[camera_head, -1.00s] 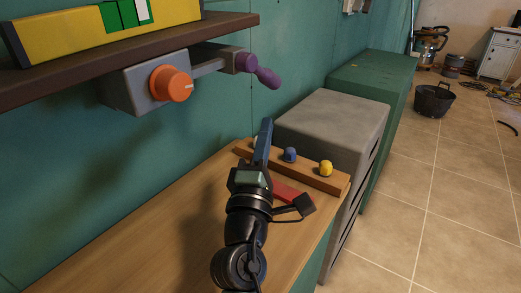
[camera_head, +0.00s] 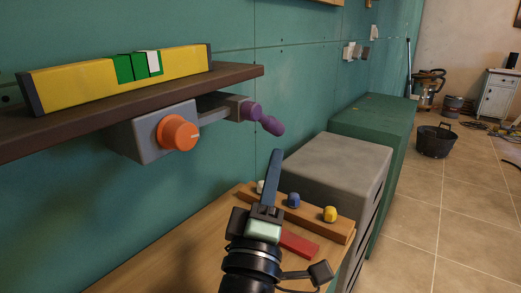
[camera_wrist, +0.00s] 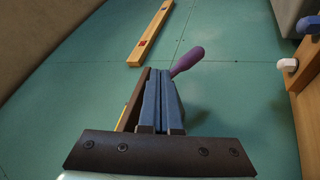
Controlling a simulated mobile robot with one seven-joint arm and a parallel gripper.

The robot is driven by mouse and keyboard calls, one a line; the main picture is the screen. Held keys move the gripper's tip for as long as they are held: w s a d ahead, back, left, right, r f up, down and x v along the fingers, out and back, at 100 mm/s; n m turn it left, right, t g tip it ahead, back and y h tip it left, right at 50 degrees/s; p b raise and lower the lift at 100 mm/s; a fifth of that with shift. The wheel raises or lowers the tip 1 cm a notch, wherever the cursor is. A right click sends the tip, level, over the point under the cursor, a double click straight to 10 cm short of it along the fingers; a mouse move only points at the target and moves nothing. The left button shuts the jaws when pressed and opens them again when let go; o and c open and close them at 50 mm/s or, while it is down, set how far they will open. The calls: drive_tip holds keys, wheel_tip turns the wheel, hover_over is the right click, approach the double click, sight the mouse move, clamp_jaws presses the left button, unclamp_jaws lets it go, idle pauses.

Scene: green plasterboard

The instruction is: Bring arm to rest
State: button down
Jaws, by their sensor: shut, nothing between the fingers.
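My gripper (camera_head: 274,180) is in the lower middle of the head view, its blue fingers pointing up and away above the wooden bench (camera_head: 185,253). In the wrist view my gripper (camera_wrist: 162,84) shows its two blue fingers side by side, shut with nothing between them. The fingers overlap part of a wooden strip (camera_head: 342,226) with a blue knob (camera_head: 293,200) and a yellow knob (camera_head: 330,214) in the head view. A red piece (camera_head: 299,244) lies beside my wrist, partly hidden.
A brown shelf (camera_head: 120,97) with a yellow level (camera_head: 80,86) is at upper left. Under it hangs a grey box (camera_head: 143,142) with an orange dial (camera_head: 178,132) and a purple handle (camera_head: 268,122). A grey cabinet (camera_head: 335,162) and green cabinet (camera_head: 375,118) stand beyond the bench. Tiled floor (camera_head: 455,220) is open at right.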

drive_tip(key=s+a+r+m+t+y, duration=0.1)
drive_tip(key=s+r+m+t+y, duration=0.1)
drive_tip(key=s+r+m, duration=0.7)
drive_tip(key=s+a+r+m+t+y, duration=0.1)
drive_tip(key=s+r+m+t+y, duration=0.35)
drive_tip(key=r, duration=0.95)
wheel_tip(320, 180, up, 26)
drive_tip(key=s+n+g+p, duration=0.1)
drive_tip(key=p, duration=2.5)
drive_tip(key=shift+s+a+h, duration=0.25)
drive_tip(key=shift+s+h, duration=0.05)
drive_tip(key=shift+h, duration=0.15)
drive_tip(key=shift+f+g, duration=0.1)
drive_tip(key=shift+g, duration=0.15)
